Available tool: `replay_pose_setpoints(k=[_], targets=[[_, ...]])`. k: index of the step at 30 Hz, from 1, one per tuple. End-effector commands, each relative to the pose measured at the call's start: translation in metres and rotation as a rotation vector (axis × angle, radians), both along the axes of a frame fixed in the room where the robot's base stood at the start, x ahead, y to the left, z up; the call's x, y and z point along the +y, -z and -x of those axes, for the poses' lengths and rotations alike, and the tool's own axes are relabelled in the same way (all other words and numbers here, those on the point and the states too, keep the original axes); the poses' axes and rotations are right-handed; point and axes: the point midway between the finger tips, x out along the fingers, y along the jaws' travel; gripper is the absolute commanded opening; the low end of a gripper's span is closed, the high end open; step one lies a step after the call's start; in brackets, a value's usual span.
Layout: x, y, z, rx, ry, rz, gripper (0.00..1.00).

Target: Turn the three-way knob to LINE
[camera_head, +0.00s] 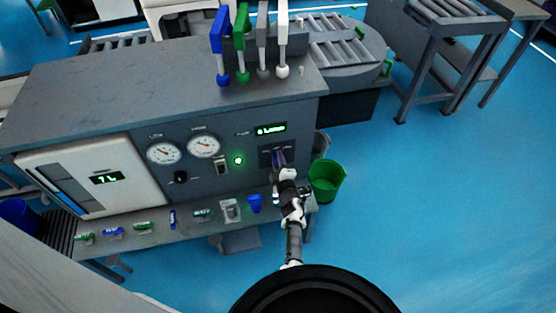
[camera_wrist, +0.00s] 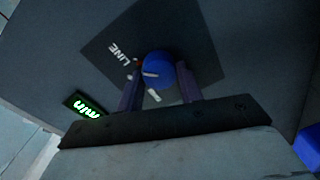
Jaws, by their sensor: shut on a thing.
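The three-way knob (camera_wrist: 158,66) is blue and round, on a dark square plate (camera_wrist: 195,45) that shows in the wrist view. A white LINE label (camera_wrist: 121,54) is printed to the knob's left. A white mark shows on the knob, but its exact setting is hard to read. My gripper (camera_wrist: 160,77) has one finger on each side of the knob and is shut on it. In the head view my gripper (camera_head: 281,163) is at the right end of the front panel (camera_head: 230,180) and hides the knob. Other labels on the plate are partly hidden or unreadable.
A small green-lit display (camera_head: 271,129) is above the plate. Two gauges (camera_head: 204,146) and a lit green lamp (camera_head: 238,160) are to the left. Below, a shelf (camera_head: 185,228) holds several small parts. A green bucket (camera_head: 326,180) stands right of the bench, with open blue floor beyond.

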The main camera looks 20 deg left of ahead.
Motion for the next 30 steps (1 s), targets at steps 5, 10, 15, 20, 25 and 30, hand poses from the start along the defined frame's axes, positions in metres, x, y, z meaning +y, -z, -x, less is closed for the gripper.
replay_pose_setpoints(k=[5, 10, 15, 20, 25, 30], targets=[[0.0003, -0.0026, -0.0010, 0.037, -0.001, -0.059, 0.14], [0.0004, -0.0024, -0.0011, 0.055, -0.001, -0.087, 0.14], [0.0004, -0.0022, -0.0011, 0.062, -0.002, -0.097, 0.14], [0.0005, -0.0021, -0.0010, 0.062, -0.002, -0.097, 0.14], [0.0005, -0.0022, -0.0010, 0.061, -0.002, -0.096, 0.40], [0.0003, -0.0015, -0.0006, 0.062, -0.001, -0.096, 0.58]])
